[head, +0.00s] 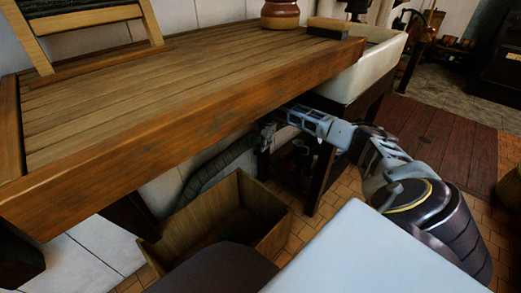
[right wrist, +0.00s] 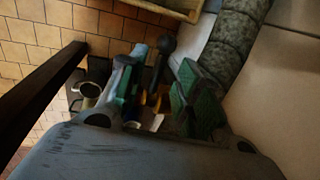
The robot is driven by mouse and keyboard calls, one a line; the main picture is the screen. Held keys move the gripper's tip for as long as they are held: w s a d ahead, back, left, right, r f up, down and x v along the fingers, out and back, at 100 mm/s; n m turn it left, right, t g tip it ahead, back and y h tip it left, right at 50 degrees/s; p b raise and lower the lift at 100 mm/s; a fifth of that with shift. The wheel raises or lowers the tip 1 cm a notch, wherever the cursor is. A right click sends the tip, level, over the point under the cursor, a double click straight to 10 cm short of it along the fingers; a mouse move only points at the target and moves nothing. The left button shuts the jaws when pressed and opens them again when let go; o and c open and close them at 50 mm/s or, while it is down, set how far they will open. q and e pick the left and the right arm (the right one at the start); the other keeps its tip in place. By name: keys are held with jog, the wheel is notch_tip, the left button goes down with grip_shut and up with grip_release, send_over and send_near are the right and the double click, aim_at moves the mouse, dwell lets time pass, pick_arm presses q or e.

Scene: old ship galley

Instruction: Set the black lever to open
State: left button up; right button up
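A black lever (right wrist: 161,62) with a rounded end shows in the right wrist view, between and just beyond my right gripper's fingers. My right gripper (right wrist: 160,98) is open, with one green-padded finger on each side of the lever. Contact with the lever cannot be told. In the head view the right gripper (head: 268,130) reaches under the front edge of the wooden counter (head: 190,100), its fingertips small and dark. The lever cannot be made out there. The lever's base and open mark are not visible. My left gripper is in neither view.
A wrapped pipe (head: 218,168) runs under the counter; it also shows in the right wrist view (right wrist: 228,50). An open wooden crate (head: 270,232) stands on the floor below. A dark post (right wrist: 40,92) stands left of the gripper. A pale sink (head: 362,72) adjoins the counter.

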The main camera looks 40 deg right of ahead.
jog(key=shift+w+f+b, duration=0.25)
jog(key=shift+f+b, duration=0.1)
jog(key=shift+f, duration=0.95)
grip_shut()
